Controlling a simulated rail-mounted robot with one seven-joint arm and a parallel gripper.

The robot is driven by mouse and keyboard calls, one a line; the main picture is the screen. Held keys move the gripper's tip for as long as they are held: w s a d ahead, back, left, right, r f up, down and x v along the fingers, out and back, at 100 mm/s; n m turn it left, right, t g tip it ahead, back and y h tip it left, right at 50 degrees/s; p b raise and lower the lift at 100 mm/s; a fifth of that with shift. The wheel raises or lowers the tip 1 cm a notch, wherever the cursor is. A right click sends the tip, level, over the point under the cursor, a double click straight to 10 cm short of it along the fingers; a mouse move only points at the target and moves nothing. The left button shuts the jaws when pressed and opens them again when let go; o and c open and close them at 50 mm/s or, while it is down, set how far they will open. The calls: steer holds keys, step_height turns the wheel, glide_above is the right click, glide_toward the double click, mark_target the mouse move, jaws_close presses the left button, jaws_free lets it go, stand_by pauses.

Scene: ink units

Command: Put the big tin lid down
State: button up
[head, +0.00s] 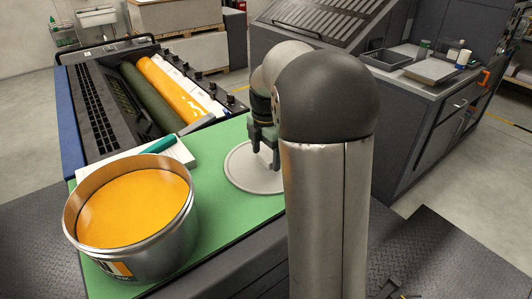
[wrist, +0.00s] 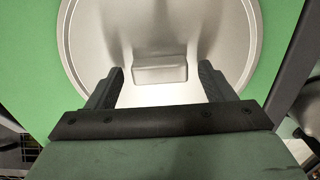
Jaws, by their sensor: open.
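The big tin lid (head: 248,172) is a round silver disc lying flat on the green mat (head: 223,203). In the wrist view the lid (wrist: 90,30) fills the middle, with a raised block-shaped handle (wrist: 160,70) at its centre. My gripper (wrist: 160,80) is open, with one finger on each side of the handle and a gap on both sides. In the head view my gripper (head: 264,155) is over the lid, and my arm hides the lid's right part. The big tin (head: 185,235) stands at the front left, uncovered and full of orange ink.
A white pad (head: 180,152) with a teal-handled tool (head: 160,144) lies behind the tin. Beyond is the press unit with its orange-inked roller (head: 170,88). A dark cabinet (head: 425,125) stands at the right. Some bare green mat lies between tin and lid.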

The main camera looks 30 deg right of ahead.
mark_target(266, 157)
step_height(266, 157, up, 12)
stand_by(0.4)
stand_by(0.3)
steer(key=s+a+r+m+p, duration=0.4)
steer(key=s+a+m+p, duration=0.3)
steer(key=s+a+m, duration=0.15)
steer(key=s+a+f+m+p, duration=0.1)
steer(key=s+a+m+p, duration=0.2)
steer(key=s+m, duration=0.2)
steer(key=s+a+f+m+t+p, duration=0.1)
steer(key=s+a+f+m+p, duration=0.1)
steer(key=s+m, duration=0.4)
steer(key=s+p, duration=0.1)
steer(key=s, duration=0.3)
steer(key=shift+s+a+f, duration=0.25)
steer(key=shift+a, duration=0.15)
steer(key=shift+m, duration=0.25)
